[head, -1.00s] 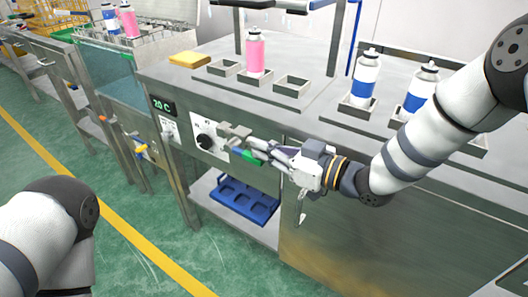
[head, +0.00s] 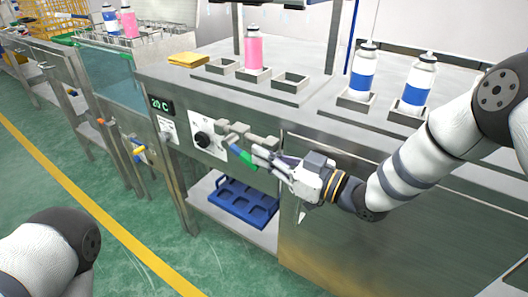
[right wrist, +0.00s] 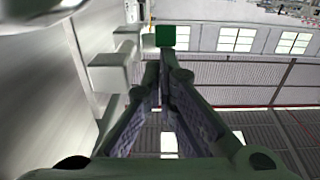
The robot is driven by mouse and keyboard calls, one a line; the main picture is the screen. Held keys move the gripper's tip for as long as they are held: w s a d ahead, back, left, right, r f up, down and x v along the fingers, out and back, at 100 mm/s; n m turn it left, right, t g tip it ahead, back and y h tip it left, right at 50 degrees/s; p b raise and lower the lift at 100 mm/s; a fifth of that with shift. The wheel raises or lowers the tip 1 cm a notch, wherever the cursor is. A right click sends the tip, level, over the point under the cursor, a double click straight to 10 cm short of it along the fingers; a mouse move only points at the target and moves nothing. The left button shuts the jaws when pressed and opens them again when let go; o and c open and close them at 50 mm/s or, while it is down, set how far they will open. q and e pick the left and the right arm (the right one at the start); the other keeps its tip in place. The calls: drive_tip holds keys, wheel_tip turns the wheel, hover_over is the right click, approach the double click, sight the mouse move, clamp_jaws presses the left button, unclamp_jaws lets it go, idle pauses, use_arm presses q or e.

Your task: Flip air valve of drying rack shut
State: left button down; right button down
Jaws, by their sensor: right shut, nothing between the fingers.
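A valve (head: 239,133) with a grey metal body sits on the front panel of the steel bench, right of a black knob. Its handle (head: 244,156), blue near the body and green at the end, slants down and to the right. My right gripper (head: 258,154) is shut and empty, with its fingertips close to the right side of the green handle end. In the right wrist view the green handle end (right wrist: 165,36) shows just beyond the shut fingertips (right wrist: 167,54). I cannot tell whether they touch. My left gripper is out of view.
The black knob (head: 202,139) and a temperature display (head: 161,105) are on the same panel. A blue tray (head: 243,200) lies on the shelf below. Other valves with orange and yellow handles (head: 139,150) are farther left.

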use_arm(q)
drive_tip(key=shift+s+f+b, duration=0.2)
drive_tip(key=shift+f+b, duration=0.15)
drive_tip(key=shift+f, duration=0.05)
use_arm(e)
drive_tip(key=shift+a+f, duration=0.1)
drive_tip(key=shift+f, duration=1.15)
drive_tip(key=shift+w+f, duration=0.1)
